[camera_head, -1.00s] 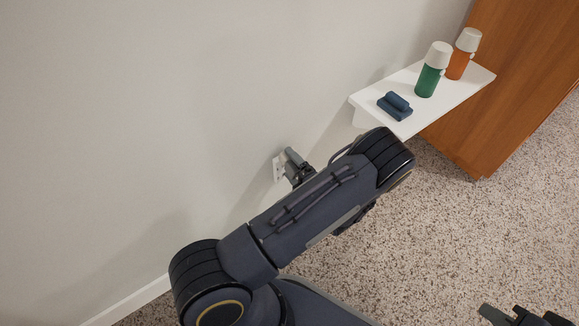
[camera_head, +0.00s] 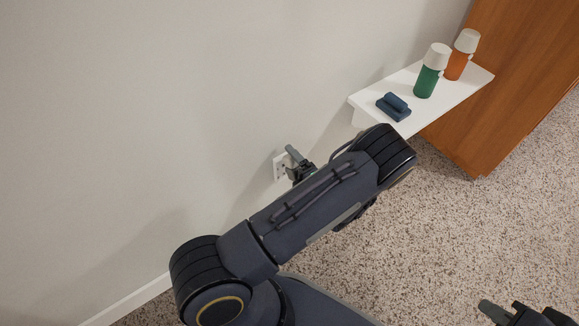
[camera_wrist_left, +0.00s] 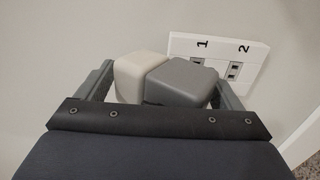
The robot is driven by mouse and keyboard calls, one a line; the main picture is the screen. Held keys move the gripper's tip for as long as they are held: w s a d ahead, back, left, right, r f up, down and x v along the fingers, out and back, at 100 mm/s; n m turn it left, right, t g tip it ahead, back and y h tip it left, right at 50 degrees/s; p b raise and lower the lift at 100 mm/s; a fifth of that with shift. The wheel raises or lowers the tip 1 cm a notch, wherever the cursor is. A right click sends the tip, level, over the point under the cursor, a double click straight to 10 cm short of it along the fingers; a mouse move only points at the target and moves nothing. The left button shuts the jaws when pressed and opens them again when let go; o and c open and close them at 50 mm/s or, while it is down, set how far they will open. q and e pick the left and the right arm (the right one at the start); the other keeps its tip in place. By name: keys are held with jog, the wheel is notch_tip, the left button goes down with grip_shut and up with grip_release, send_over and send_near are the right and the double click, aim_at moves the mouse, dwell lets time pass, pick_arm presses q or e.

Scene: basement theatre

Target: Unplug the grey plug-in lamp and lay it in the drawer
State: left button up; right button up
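The grey plug-in lamp (camera_wrist_left: 182,80) has a grey block and a pale block (camera_wrist_left: 140,76) side by side in the left wrist view. My left gripper (camera_wrist_left: 163,92) has a finger on each side of it and is shut on it. In the head view the lamp (camera_head: 293,152) is a small grey shape at my left gripper (camera_head: 300,168), just off the wall outlet (camera_head: 281,168). The outlet plate (camera_wrist_left: 250,53), marked 1 and 2, shows sockets beyond the lamp. My right gripper (camera_head: 523,314) is partly cut off at the bottom right, fingers apart and empty. No drawer is in view.
A white wall shelf (camera_head: 450,100) holds a dark blue block-like object (camera_head: 394,107), a green bottle (camera_head: 427,80) and an orange bottle (camera_head: 458,62). A wooden cabinet (camera_head: 520,80) stands at the right. The speckled carpet (camera_head: 430,235) is clear.

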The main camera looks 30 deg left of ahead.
pick_arm(q)
jog(key=c, duration=0.8)
jog(key=v, duration=0.6)
dwell(0.6)
dwell(0.5)
